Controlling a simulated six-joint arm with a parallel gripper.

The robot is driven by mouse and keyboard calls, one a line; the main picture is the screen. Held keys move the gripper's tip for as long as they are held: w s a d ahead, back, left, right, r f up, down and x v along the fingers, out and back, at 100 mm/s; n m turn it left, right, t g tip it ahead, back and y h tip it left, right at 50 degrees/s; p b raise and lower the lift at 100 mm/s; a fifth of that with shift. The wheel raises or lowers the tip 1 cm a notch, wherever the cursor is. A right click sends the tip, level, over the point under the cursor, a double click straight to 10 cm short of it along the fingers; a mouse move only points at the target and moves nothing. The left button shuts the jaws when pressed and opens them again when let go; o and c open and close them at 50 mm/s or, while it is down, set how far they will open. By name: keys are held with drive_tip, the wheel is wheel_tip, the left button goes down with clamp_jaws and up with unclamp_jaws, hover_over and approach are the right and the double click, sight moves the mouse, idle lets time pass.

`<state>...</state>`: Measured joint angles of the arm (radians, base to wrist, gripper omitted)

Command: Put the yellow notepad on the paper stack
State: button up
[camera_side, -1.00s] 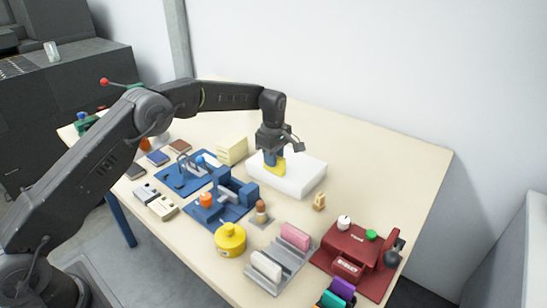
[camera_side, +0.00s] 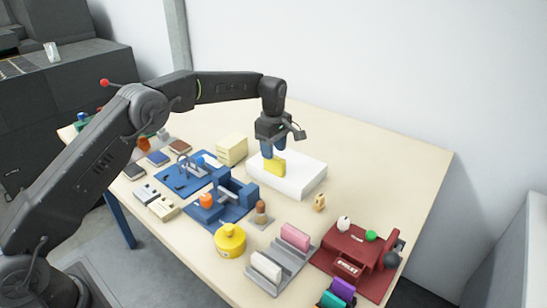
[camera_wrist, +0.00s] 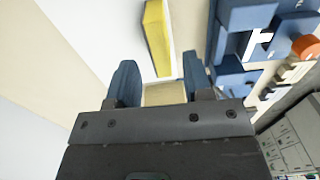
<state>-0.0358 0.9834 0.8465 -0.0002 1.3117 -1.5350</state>
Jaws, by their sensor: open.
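The yellow notepad (camera_side: 275,168) stands on edge on the white paper stack (camera_side: 305,178), near the stack's front-left side. In the wrist view the notepad (camera_wrist: 158,38) lies ahead of the fingers and close to the edge of the white stack (camera_wrist: 105,35). My gripper (camera_side: 273,149) is above the notepad, with its blue fingers pointing down. The wrist view shows the two fingers (camera_wrist: 160,84) spread apart, with the notepad not between them. The notepad's underside is hidden.
A cream block (camera_side: 232,149) stands left of the stack. A blue fixture (camera_side: 235,190) is in front of it. A small wooden piece (camera_side: 319,202), a yellow pot (camera_side: 230,240), a grey rack (camera_side: 280,262) and a red machine (camera_side: 355,250) stand nearer the front. The table's back right is clear.

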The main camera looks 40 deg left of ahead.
drive_tip(key=s+r+m+t, duration=0.15)
drive_tip(key=s+r, duration=0.25)
drive_tip(key=r, duration=0.5)
drive_tip(key=s+r+m, duration=0.3)
drive_tip(key=r, duration=0.6)
drive_tip(key=s+d+r+m+t, duration=0.1)
drive_tip(key=s+r+m, duration=0.3)
drive_tip(key=s, duration=0.6)
drive_tip(key=s+f+m+t, duration=0.1)
drive_tip(key=s+f+m, duration=0.1)
drive_tip(key=s, duration=0.5)
drive_tip(key=s+f+m+t, duration=0.1)
drive_tip(key=s+f+m, duration=0.2)
drive_tip(key=s, duration=0.5)
drive_tip(key=s+d+f+m+t, duration=0.1)
drive_tip(key=s+f+m, duration=0.1)
drive_tip(key=s+m, duration=0.2)
drive_tip(key=s, duration=0.3)
drive_tip(key=shift+s+f, duration=0.25)
drive_tip(key=shift+s, duration=0.1)
